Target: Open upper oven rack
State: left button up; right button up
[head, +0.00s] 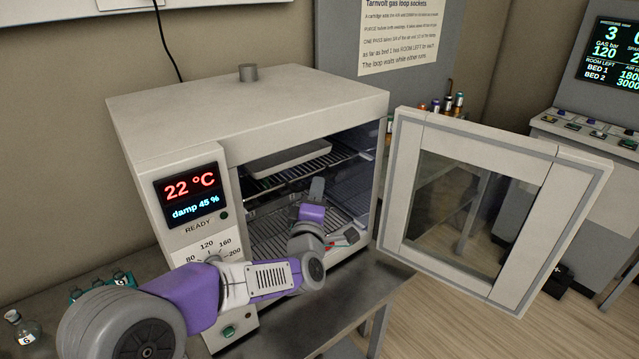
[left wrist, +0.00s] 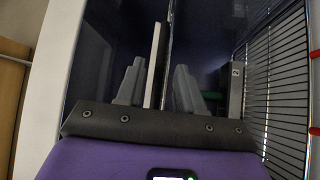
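The oven (head: 250,95) stands with its glass door (head: 495,205) swung wide open to the right. Inside, the upper rack (head: 322,160) is a wire shelf bearing a pale shallow tray (head: 288,160); the rack looks pushed in. My left gripper (head: 317,187) is inside the oven opening, just below the upper rack's front. In the left wrist view the two grey fingers (left wrist: 158,85) stand apart. A pale flat edge (left wrist: 153,65) and a thin dark bar (left wrist: 167,55) show between or just beyond them; I cannot tell whether they touch. My right gripper is not in view.
The lower rack (head: 275,240) lies below, with a small dark block (head: 350,236) and red and green bits near its right front. The control panel (head: 192,195) reads 22 °C. A bench (head: 375,290) runs under the oven.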

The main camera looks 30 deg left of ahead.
pick_arm(q)
jog(key=shift+x, duration=2.35)
grip_shut()
